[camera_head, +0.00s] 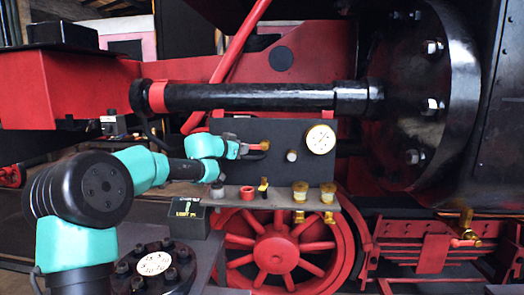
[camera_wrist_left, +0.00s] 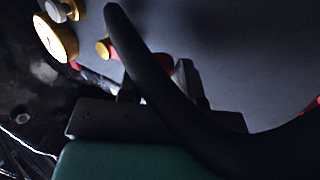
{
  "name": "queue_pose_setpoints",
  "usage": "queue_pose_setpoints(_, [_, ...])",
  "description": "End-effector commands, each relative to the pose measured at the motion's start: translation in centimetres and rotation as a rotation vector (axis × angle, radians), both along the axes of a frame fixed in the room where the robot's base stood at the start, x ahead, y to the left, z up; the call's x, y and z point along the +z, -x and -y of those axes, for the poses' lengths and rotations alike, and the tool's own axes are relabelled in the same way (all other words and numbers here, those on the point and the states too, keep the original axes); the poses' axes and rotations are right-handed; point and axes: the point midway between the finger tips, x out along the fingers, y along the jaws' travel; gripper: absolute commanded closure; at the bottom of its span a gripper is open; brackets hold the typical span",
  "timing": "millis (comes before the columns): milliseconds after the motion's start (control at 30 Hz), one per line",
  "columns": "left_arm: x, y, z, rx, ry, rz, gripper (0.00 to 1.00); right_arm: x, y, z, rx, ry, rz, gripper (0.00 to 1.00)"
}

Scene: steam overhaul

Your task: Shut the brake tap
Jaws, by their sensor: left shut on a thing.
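The brake tap (camera_head: 264,145) is on the dark upright panel (camera_head: 290,172), with a brass end and a red handle. In the left wrist view its red handle (camera_wrist_left: 160,63) and brass part (camera_wrist_left: 103,47) show beyond a dark curved shape that hides much of the grip. My left gripper (camera_head: 246,148) reaches in from the left in front of the panel and is shut on the red handle. The handle's exact angle is hard to tell. My right gripper is not in view.
A white gauge (camera_head: 320,139) and a small knob (camera_head: 292,156) are right of the tap. Below, a ledge holds a red cup (camera_head: 248,193) and brass fittings (camera_head: 300,191). A black pipe (camera_head: 250,97) runs above. A dark box (camera_head: 188,218) stands lower left.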

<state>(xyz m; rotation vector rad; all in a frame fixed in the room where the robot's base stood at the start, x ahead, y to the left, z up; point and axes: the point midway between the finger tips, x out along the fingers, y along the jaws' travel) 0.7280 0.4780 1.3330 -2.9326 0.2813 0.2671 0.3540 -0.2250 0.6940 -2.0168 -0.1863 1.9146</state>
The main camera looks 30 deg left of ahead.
Motion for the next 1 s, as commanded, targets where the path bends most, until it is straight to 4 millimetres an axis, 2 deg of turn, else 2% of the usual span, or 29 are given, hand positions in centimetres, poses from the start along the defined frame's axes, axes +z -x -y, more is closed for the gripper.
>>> queue_pose_setpoints(100, [0.19,0.54,-1.05,0.017,-0.013,-0.005,1.00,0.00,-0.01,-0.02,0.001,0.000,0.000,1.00])
queue_pose_setpoints(367, [0.22,0.52,-0.97,0.016,-0.014,-0.005,1.00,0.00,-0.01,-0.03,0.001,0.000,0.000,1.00])
queue_pose_setpoints(400, [0.23,0.51,-0.96,0.016,-0.014,-0.005,0.66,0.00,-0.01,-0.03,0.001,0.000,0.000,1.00])
queue_pose_setpoints(600, [0.17,0.52,-0.87,0.013,-0.014,-0.005,0.46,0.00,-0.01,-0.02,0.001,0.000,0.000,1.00])
queue_pose_setpoints(633, [0.17,0.52,-0.86,0.013,-0.014,-0.005,0.44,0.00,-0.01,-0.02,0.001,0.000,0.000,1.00])
queue_pose_setpoints(1000, [0.32,0.99,-0.92,0.013,-0.014,-0.004,0.44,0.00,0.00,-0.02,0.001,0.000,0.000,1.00])
